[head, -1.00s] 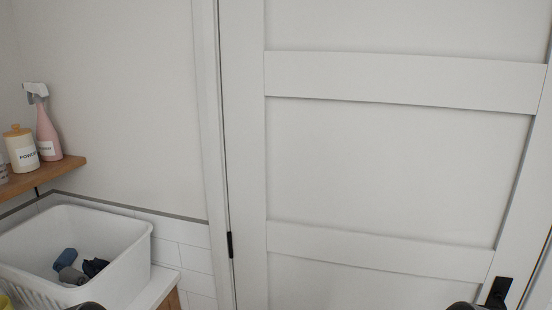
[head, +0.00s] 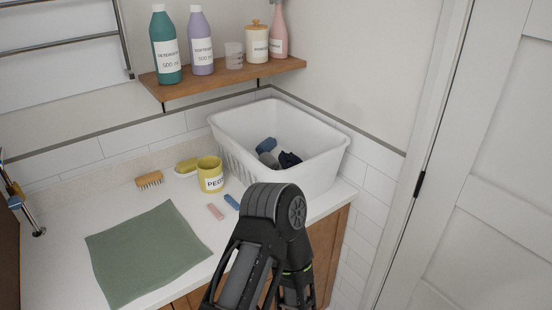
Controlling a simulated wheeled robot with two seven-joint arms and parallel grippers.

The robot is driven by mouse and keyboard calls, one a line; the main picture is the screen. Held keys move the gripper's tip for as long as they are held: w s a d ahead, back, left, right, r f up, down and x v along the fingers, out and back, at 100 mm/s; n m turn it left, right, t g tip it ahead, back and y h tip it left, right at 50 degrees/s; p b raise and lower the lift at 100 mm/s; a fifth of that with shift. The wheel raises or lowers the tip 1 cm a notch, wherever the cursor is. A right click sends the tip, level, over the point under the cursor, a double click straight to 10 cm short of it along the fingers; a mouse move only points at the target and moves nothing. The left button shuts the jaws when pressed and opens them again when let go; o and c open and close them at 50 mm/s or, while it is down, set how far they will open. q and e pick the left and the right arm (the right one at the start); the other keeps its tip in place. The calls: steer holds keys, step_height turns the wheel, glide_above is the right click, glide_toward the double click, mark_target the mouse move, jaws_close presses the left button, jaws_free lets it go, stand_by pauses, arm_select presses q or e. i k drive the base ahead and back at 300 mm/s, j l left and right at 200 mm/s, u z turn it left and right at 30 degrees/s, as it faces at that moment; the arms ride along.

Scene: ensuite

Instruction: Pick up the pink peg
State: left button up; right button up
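The pink peg (head: 215,211) lies on the white counter, in front of the yellow pot (head: 211,178) whose partly readable label begins "PE". A blue peg (head: 232,202) lies just to its right, close beside it. Part of one of my arms rises at the bottom centre, in front of the counter's edge and to the right of the pink peg. Neither of my grippers shows in the head view. The pink peg is in full sight.
A green cloth (head: 148,252) lies to the left on the counter (head: 55,262). A brush (head: 149,180) and a yellow item (head: 187,166) lie behind. A white basket (head: 318,160) with dark cloths stands at the right. A wooden shelf (head: 222,82) with bottles hangs above.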

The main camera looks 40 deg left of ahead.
mark_target(212, 208)
steer(key=u, duration=1.95)
steer(key=i+l, duration=0.35)
steer(key=i, duration=0.15)
